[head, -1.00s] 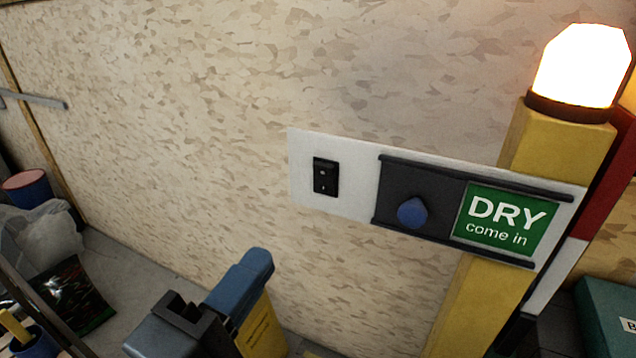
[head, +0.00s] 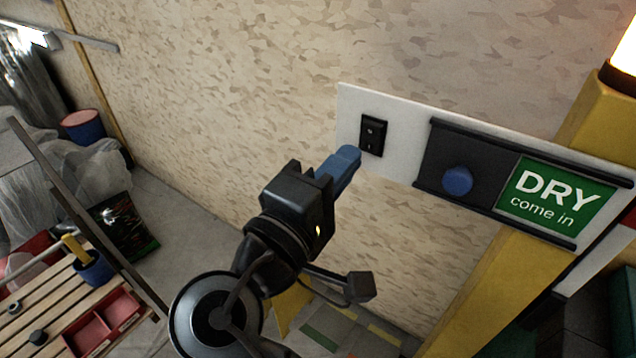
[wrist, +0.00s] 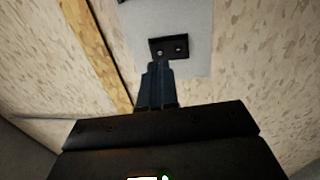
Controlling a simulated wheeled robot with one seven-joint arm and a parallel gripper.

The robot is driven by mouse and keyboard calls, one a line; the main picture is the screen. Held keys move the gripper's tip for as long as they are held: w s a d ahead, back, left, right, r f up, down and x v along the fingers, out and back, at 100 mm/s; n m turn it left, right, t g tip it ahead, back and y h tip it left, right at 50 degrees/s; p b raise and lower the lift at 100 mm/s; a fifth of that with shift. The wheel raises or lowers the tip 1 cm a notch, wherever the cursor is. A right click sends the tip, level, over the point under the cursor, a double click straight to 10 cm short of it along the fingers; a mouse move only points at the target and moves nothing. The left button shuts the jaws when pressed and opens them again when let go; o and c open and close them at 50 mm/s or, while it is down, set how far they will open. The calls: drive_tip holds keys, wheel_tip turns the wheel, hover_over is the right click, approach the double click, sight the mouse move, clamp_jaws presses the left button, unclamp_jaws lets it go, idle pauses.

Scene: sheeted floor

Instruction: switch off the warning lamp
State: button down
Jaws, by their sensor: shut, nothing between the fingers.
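The warning lamp (head: 626,48) glows bright on top of a yellow post, partly cut off at the right edge of the head view. A black rocker switch (head: 373,135) is set in the left end of a white wall panel (head: 402,165). My gripper (head: 350,156) has blue fingers, shut and empty, with tips just left of and below the switch in the head view. In the wrist view the switch (wrist: 170,48) is right ahead of the fingertips (wrist: 156,68). I cannot tell whether they touch it.
A blue knob (head: 457,180) sits on a dark slide beside a green "DRY come in" sign (head: 556,196) on the same panel. A slatted bench (head: 50,300) with red trays stands at lower left. The wall left of the switch is bare.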

sight(371, 131)
drive_tip(key=shift+p+x, duration=0.4)
drive_tip(key=shift+x, duration=1.8)
drive_tip(key=shift+w+d+r, duration=0.2)
drive_tip(key=shift+s, duration=0.1)
drive_tip(key=shift+a, duration=0.1)
